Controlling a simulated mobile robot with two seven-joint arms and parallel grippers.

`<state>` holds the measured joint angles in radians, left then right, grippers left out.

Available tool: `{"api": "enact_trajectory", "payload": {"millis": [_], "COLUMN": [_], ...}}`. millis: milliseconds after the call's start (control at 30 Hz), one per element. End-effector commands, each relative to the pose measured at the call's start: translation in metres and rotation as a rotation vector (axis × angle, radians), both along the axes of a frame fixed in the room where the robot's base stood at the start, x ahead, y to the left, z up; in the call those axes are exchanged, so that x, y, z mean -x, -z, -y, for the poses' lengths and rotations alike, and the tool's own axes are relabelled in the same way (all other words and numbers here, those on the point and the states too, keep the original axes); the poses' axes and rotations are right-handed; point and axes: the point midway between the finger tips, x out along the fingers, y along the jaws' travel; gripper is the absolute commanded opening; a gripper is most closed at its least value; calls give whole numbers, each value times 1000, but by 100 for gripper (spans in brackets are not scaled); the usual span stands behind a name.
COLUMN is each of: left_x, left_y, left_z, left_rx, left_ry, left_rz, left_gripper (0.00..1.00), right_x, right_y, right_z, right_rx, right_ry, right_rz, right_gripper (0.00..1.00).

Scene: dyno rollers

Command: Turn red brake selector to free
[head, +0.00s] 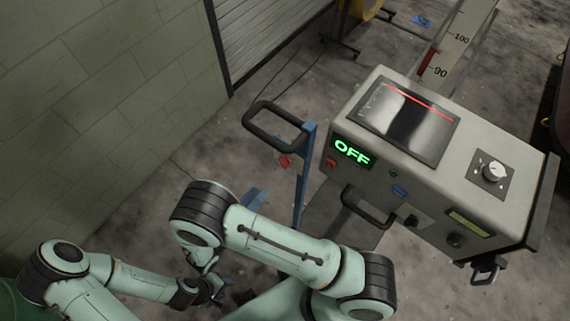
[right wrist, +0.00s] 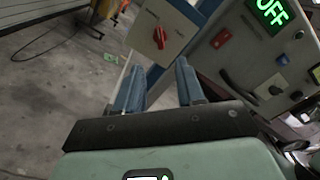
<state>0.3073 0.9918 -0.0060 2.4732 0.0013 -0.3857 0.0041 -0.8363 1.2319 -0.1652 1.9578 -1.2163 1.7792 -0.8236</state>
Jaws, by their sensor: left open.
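The red brake selector (right wrist: 160,37) is a small red knob on a pale box on a blue post. In the head view the red selector (head: 286,161) shows on the post, below a black loop handle. My right gripper (right wrist: 158,92) is open, with two blue fingers apart and nothing between them. The selector appears beyond the fingertips, apart from them. In the head view I cannot clearly make out the right gripper near my large arm. My left gripper (head: 214,290) is low in the head view, open, well away from the selector.
A grey console (head: 430,165) with a green OFF display (head: 353,151), a dial (head: 494,171) and a front handle (head: 367,206) stands right of the blue post (head: 303,175). Another red knob (right wrist: 220,38) sits on the console. A block wall (head: 100,90) is at left.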

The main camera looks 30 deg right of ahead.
Motion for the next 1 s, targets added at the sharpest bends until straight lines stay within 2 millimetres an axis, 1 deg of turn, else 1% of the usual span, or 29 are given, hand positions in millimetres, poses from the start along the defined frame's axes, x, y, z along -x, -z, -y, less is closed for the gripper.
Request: {"api": "enact_trajectory", "payload": {"millis": [300, 500, 700, 1000], "left_x": [-12, -18, -21, -21], "left_y": [-15, -21, -24, -24], "left_z": [0, 0, 0, 0], "left_rx": [-1, 0, 0, 0], "left_ry": [-1, 0, 1, 1], "left_rz": [14, 21, 24, 24], "left_gripper": [43, 43, 43, 43], "right_x": [-26, -39, -45, -46], "right_y": [-3, -3, -2, -1], "right_z": [62, 94, 109, 111], "right_rx": [3, 1, 2, 1], "right_ry": [5, 2, 1, 0], "right_rz": [1, 3, 2, 1], "right_gripper": [38, 38, 38, 38]}}
